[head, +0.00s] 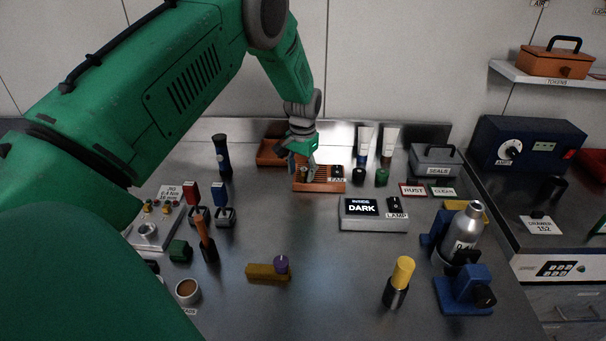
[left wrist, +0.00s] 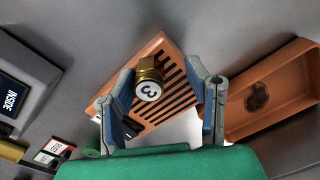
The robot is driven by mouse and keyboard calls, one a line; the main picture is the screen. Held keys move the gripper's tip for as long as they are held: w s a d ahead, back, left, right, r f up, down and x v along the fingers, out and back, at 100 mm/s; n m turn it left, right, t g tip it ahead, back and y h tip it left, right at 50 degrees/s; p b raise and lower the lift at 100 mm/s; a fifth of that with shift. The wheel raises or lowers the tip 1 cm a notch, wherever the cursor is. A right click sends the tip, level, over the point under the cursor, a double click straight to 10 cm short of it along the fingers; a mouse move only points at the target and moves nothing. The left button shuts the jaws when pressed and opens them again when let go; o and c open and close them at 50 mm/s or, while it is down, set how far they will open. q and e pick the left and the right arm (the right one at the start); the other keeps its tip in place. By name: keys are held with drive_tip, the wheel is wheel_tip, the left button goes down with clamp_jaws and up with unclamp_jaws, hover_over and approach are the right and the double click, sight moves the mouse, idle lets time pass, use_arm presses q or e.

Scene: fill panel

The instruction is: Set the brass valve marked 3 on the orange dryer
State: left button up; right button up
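The orange slatted dryer (head: 325,186) lies at the back middle of the bench, and it also shows in the left wrist view (left wrist: 182,104). The brass valve marked 3 (left wrist: 148,88) stands over the dryer's slats near one end, its numbered face toward the wrist camera. My left gripper (head: 304,170) is over the dryer, pointing down. In the left wrist view its blue-grey fingers (left wrist: 160,72) are spread wide, with the valve between them, close to the left finger. Whether that finger touches the valve I cannot tell. My right gripper is not in view.
An orange tray (head: 270,153) with a dark round spot inside lies beside the dryer. Bare bench lies in front of the dryer.

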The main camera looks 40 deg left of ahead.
sight(302, 168)
use_arm(q)
wheel_tip(302, 168, up, 10)
drive_tip(key=shift+r+b, duration=0.15)
drive_tip(key=shift+b, duration=0.4)
drive_tip(key=shift+d+r, duration=0.15)
drive_tip(key=shift+r, duration=0.5)
drive_tip(key=shift+f, duration=0.1)
